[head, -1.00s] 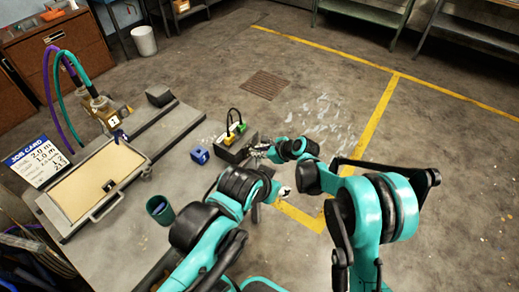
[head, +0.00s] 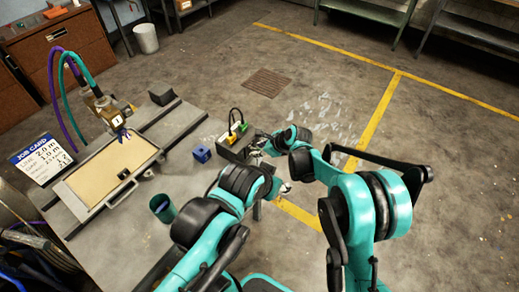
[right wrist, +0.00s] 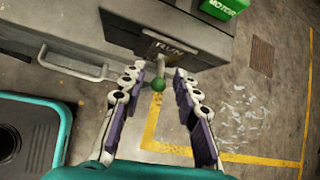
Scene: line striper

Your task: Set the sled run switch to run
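The sled run switch shows in the right wrist view as a short lever with a green ball knob (right wrist: 158,84), below a RUN label (right wrist: 176,49) on the dark control box (right wrist: 165,28). In the head view the control box (head: 233,152) stands at the table's right edge. My right gripper (right wrist: 160,79) is open, with its fingers apart on either side of the knob; I cannot tell whether either touches it. It also shows beside the box in the head view (head: 257,147). My left gripper (head: 284,188) is small and mostly hidden behind its own arm, so its opening is unclear.
A green MOTOR-labelled part (right wrist: 220,5) is on the box near my right gripper.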

